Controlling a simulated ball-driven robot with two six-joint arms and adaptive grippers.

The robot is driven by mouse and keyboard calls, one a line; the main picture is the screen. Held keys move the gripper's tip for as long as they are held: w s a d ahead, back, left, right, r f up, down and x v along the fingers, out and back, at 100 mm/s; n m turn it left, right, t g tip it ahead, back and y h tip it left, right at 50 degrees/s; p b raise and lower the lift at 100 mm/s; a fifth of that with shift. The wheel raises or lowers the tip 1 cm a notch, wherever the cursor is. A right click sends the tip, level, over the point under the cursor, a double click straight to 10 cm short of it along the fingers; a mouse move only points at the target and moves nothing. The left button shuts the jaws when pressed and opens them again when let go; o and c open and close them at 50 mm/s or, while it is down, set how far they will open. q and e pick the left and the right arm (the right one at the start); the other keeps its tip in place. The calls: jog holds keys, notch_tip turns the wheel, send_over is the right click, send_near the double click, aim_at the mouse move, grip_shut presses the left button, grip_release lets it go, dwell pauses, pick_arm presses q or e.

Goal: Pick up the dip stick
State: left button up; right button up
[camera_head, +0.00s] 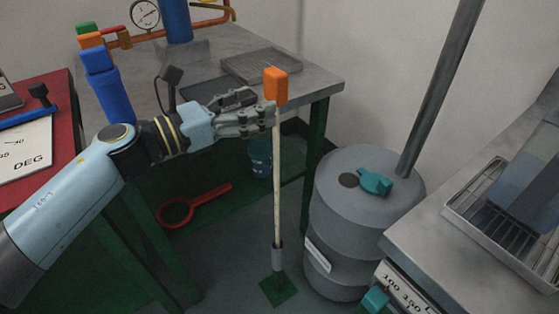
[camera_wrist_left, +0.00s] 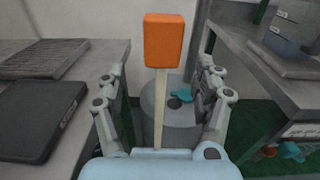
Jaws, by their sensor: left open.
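The dip stick (camera_head: 277,180) is a long pale rod with an orange block handle on top. It stands upright with its lower end in a grey tube on a green base (camera_head: 279,288) on the floor. My left gripper (camera_head: 268,112) is open, with its fingertips at the upper rod just under the orange handle. In the left wrist view the dip stick's handle (camera_wrist_left: 170,42) and rod stand between the two spread fingers (camera_wrist_left: 163,88). Whether a finger touches the rod I cannot tell. My right gripper is not in view.
A grey drum (camera_head: 335,200) with a teal valve and a slanted pipe stands right of the dip stick. A metal workbench (camera_head: 215,60) is behind the gripper, with dark trays on it. A red hoop tool (camera_head: 192,207) and a bucket (camera_head: 260,158) are under it. Another bench (camera_head: 425,245) is at right.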

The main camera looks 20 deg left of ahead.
aim_at(269, 95)
pick_arm(q)
jog(key=x, duration=0.2)
jog(key=p+x, duration=0.1)
jog(key=x, duration=0.1)
jog(key=shift+d+r, duration=0.2)
jog(key=shift+r, duration=0.2)
jog(key=shift+w+d+f, duration=0.1)
jog(key=shift+w+d, duration=0.25)
jog(key=shift+w, duration=0.15)
grip_shut()
